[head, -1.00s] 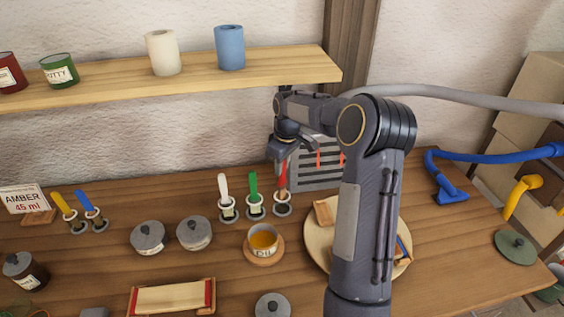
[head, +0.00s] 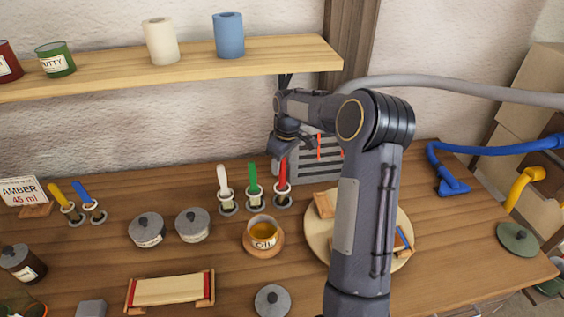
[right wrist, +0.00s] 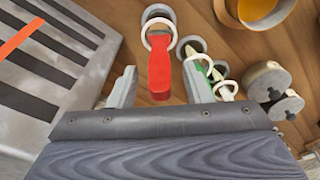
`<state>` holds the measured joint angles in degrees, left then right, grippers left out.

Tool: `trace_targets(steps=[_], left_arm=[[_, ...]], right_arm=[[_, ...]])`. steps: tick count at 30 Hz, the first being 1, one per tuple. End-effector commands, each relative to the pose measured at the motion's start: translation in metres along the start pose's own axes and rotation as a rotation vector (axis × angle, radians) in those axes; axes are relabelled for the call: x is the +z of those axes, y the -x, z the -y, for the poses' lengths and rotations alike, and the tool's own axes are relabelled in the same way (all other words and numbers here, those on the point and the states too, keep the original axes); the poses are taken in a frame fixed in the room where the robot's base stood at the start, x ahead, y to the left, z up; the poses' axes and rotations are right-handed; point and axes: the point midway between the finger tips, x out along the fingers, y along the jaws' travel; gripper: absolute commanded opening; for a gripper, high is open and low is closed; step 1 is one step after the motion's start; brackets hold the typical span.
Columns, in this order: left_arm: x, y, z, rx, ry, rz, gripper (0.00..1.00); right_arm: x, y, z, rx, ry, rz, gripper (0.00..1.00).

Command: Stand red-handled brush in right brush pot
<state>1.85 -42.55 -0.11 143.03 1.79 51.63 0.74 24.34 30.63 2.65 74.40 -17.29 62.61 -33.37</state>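The red-handled brush (head: 282,175) stands upright in the right brush pot (head: 282,202), the rightmost of a row of three. In the right wrist view the red handle (right wrist: 160,76) passes through a pale ring of the pot (right wrist: 158,38). My right gripper (right wrist: 160,88) is open, with one finger on each side of the handle and a visible gap to both. In the head view my right gripper (head: 287,147) is over the top of the brush, partly hidden by its own wrist. The bristles are hidden in the pot. My left gripper is not in view.
A green-handled brush (head: 253,178) and a white-handled brush (head: 222,180) stand in pots to the left. A grey slatted box (head: 318,165) is close behind. An oil cup (head: 263,232) and a round board (head: 320,242) are in front. A shelf (head: 130,80) runs above.

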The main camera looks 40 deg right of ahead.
Motion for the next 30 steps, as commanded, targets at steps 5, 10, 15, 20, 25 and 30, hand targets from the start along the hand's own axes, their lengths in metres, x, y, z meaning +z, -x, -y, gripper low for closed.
trace_targets(steps=[5, 10, 15, 20, 25, 30], left_arm=[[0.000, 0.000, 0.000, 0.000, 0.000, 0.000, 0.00], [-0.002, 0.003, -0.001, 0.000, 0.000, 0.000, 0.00], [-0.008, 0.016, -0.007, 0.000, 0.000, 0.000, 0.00], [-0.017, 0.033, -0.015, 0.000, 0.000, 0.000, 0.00], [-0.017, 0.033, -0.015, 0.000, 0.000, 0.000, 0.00], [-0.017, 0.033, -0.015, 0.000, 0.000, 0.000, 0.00]], right_arm=[[0.000, 0.000, 0.000, 0.000, 0.000, 0.000, 0.45], [0.000, 0.005, 0.000, 0.000, 0.000, 0.000, 0.45], [-0.001, 0.026, 0.000, 0.001, -0.001, -0.001, 0.45], [-0.001, 0.055, 0.000, 0.001, -0.001, -0.001, 0.45], [0.000, 0.074, 0.000, 0.002, 0.000, -0.002, 0.45], [0.000, 0.078, 0.000, 0.000, 0.001, 0.001, 0.45]])
